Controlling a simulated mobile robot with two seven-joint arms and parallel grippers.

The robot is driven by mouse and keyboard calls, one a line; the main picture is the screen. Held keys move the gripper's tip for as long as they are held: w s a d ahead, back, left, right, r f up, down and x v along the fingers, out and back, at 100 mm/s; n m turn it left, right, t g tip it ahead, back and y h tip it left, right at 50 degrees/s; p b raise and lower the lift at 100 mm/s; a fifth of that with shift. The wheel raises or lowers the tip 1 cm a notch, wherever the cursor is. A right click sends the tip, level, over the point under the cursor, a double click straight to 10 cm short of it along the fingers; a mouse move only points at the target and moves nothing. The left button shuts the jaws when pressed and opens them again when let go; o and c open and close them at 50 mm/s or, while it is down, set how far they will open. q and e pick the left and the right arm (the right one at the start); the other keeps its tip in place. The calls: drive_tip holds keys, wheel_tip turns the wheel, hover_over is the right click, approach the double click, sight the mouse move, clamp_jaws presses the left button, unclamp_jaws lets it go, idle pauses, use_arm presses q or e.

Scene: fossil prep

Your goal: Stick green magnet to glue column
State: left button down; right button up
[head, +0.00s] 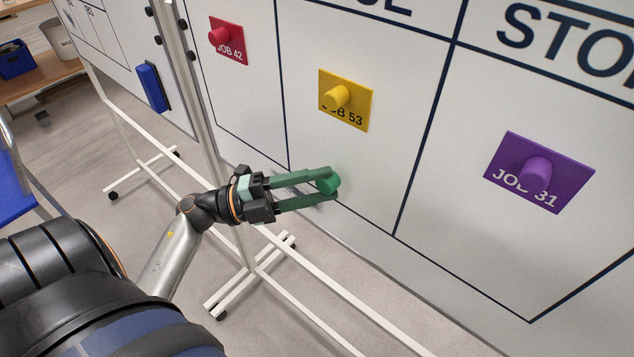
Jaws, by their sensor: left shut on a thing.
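My left gripper (327,184) reaches in from the left with its two long green fingers shut on the green magnet (331,183), a round green piece at the fingertips. The magnet is in front of the lower part of the glue column (360,165), below the yellow JOB 53 magnet. I cannot tell whether it touches the board. The column's heading is cut off at the top, with only its last letters showing. My right gripper is not in view.
On the whiteboard are a yellow JOB 53 magnet (360,86), a red JOB 42 magnet (236,45) to the left and a purple JOB 31 magnet (566,187) in the column to the right. A blue eraser (152,87) is on the board further left. White stand legs (240,288) are below.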

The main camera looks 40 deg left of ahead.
use_arm(q)
drive_tip(key=c, duration=1.1)
unclamp_jaws()
drive_tip(key=shift+c, duration=1.1)
drive_tip(key=shift+w, duration=0.8)
drive_tip(key=o, duration=1)
